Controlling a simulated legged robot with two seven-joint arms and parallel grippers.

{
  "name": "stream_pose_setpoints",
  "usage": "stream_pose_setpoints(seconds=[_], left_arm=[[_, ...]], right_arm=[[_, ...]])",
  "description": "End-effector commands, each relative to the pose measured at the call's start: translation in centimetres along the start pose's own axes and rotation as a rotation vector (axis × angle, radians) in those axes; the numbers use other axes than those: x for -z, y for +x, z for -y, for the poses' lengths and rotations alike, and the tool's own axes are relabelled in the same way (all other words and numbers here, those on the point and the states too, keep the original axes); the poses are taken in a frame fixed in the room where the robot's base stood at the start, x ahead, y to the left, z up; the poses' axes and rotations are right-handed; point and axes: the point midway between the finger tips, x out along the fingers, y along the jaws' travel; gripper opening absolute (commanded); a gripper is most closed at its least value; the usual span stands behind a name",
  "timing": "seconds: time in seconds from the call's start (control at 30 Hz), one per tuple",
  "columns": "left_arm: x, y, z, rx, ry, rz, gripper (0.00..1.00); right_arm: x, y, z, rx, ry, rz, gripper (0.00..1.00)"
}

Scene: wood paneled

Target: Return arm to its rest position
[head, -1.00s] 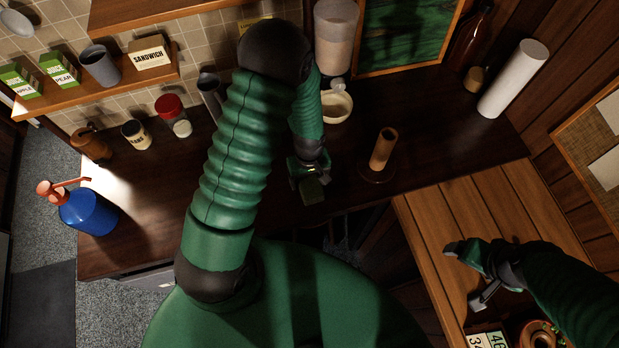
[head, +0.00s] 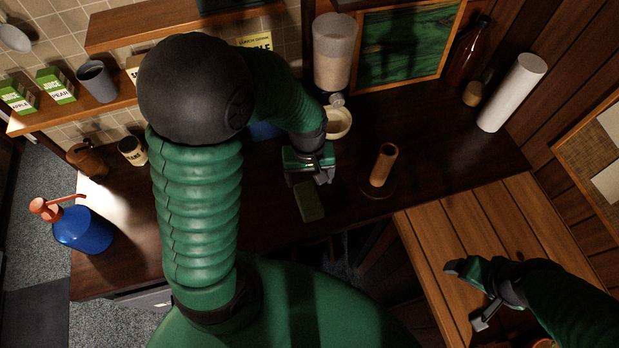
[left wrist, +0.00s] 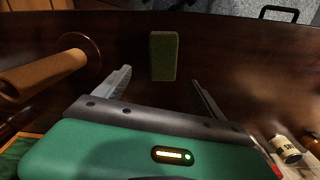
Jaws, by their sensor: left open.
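My left gripper (head: 310,174) is above the dark counter, open and empty. A dark green sponge-like block (head: 309,202) lies on the counter just in front of its fingers. In the left wrist view, the green block (left wrist: 163,56) lies beyond the spread fingertips (left wrist: 160,82), apart from them. My left arm is bent, with its large black elbow raised at the upper left of the head view. My right gripper (head: 469,292) is at the lower right over the wooden plank surface, its two fingers apart with nothing between them.
A wooden upright holder (head: 384,165) stands right of my left gripper. A blue spray bottle (head: 83,229) is at the counter's left end. A shelf (head: 75,107) overhangs the back left.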

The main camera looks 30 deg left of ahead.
Motion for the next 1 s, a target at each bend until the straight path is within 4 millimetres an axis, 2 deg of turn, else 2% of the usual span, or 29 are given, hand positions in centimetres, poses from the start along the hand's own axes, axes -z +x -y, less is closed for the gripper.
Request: stream_pose_setpoints(seconds=[0.03, 0.13, 0.2, 0.27, 0.47, 0.53, 0.73, 1.0], left_arm=[[-1.2, -1.4, -0.3, -0.024, 0.15, -0.04, 0.8], [-3.5, -3.1, -0.5, -0.058, 0.462, -0.121, 0.8], [-4.5, -3.7, -0.4, -0.066, 0.608, -0.16, 0.8], [-4.9, -3.9, -0.4, -0.068, 0.668, -0.175, 0.8], [-4.8, -3.9, -0.5, -0.067, 0.679, -0.176, 0.8], [-4.8, -3.2, -0.5, -0.067, 0.678, -0.175, 0.8], [-5.0, 2.8, -0.3, -0.067, 0.677, -0.175, 0.8], [-5.0, 2.8, -0.3, -0.067, 0.677, -0.175, 0.8]], right_arm=[[0.0, 0.0, 0.0, 0.0, 0.0, 0.0, 0.85], [0.0, 0.0, 0.0, 0.0, 0.0, 0.0, 0.85], [0.0, 0.0, 0.0, 0.0, 0.0, 0.0, 0.85], [0.0, 0.0, 0.0, 0.0, 0.0, 0.0, 0.85], [0.0, 0.0, 0.0, 0.0, 0.0, 0.0, 0.85], [-0.1, 0.6, 0.0, 0.0, 0.0, 0.0, 0.85], [-1.5, 6.5, 0.0, 0.0, 0.0, 0.0, 0.85], [-1.5, 6.5, 0.0, 0.0, 0.0, 0.0, 0.85]])
